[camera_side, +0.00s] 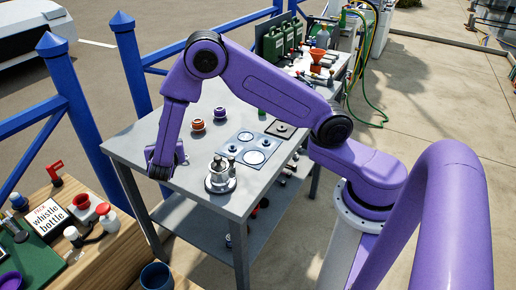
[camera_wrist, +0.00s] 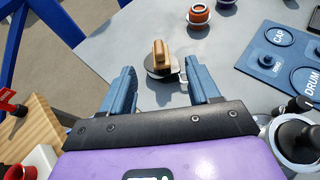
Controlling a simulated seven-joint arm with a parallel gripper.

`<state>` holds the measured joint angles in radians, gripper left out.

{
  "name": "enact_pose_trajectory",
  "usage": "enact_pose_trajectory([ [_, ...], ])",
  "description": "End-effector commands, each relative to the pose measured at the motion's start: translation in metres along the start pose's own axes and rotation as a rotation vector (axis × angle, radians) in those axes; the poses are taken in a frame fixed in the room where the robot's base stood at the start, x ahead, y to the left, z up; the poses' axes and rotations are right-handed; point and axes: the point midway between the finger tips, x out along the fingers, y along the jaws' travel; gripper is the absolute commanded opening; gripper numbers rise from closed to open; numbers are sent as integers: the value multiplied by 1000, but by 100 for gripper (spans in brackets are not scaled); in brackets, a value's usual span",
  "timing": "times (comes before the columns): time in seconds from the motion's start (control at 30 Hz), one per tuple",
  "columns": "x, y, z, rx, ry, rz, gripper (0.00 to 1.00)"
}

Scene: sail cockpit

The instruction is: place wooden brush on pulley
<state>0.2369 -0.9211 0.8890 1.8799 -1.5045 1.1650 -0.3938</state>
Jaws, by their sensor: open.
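My gripper (camera_wrist: 162,88) is open and empty. Its two blue-grey fingers stand apart, with the brush beyond the tips, between their lines and clear of both. In the side view my gripper (camera_side: 166,168) points down near the table's left front edge, and the arm's end hides the brush.
An orange spool (camera_wrist: 198,15) stands beyond the brush, with a blue-purple spool (camera_side: 220,114) near it. A blue labelled board (camera_side: 250,148) lies to the right. A chrome winch-like fitting (camera_side: 220,177) stands close right of my gripper. A wooden bench (camera_side: 120,248) is at lower left.

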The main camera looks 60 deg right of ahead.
Motion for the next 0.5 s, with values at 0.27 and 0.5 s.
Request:
enact_pose_trajectory([
  [0.27, -56, -54, 26, 293, 171, -115, 61],
  [0.5, -128, -130, 29, 622, 427, -273, 61],
])
